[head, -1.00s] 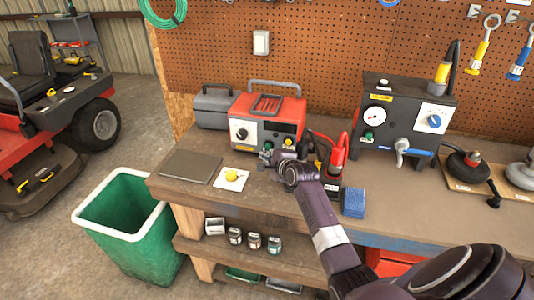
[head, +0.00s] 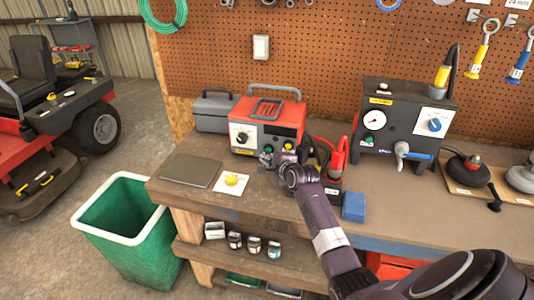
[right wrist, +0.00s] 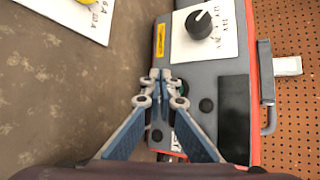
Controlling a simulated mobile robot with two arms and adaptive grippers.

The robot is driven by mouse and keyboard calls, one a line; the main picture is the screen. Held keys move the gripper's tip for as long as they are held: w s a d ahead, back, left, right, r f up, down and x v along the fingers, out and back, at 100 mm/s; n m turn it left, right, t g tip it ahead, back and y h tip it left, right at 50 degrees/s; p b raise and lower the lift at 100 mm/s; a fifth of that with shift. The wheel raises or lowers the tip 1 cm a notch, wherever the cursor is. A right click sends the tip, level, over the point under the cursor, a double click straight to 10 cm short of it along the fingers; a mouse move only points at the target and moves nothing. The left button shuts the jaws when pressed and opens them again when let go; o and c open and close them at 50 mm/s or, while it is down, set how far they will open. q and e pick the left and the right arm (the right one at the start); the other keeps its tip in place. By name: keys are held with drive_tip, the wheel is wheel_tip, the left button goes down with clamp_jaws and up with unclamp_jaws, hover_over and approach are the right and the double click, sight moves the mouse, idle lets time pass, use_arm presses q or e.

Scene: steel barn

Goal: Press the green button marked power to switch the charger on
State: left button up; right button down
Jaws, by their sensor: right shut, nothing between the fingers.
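The charger (head: 268,109) is a red box with a grey front on the workbench. The right wrist view shows its front with a black dial knob (right wrist: 199,24) on a white plate, a dark panel (right wrist: 234,119) and small dark round parts. A bit of green (right wrist: 183,87), probably the power button, shows beside my fingers, mostly hidden by them. My right gripper (right wrist: 160,76) is shut and empty, its fingertips together close in front of the charger's lower front. I cannot tell whether they touch it. My left gripper is not in view.
Red and black clamps (head: 338,158) stand right of the charger, close to my right arm. A blue block (head: 354,206), a white card (head: 232,187) with a yellow thing and a dark flat plate (head: 190,170) lie on the bench. A dark tester box (head: 402,118) stands further right.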

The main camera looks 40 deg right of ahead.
drive_tip(key=shift+w+d, duration=0.1)
idle(0.5)
drive_tip(key=shift+w+d, duration=0.2)
drive_tip(key=shift+d, duration=0.05)
drive_tip(key=shift+w+d+r+b, duration=0.2)
drive_tip(key=shift+w+d+b, duration=0.3)
drive_tip(key=shift+d+b, duration=0.15)
idle(1.3)
drive_tip(key=shift+s+a+f+p, duration=0.25)
drive_tip(key=shift+s+a+p, duration=0.1)
drive_tip(key=shift+p, duration=0.45)
drive_tip(key=shift+s+a+f+p, duration=0.2)
drive_tip(key=shift+s+a+p, duration=0.05)
drive_tip(key=shift+s+p, duration=0.25)
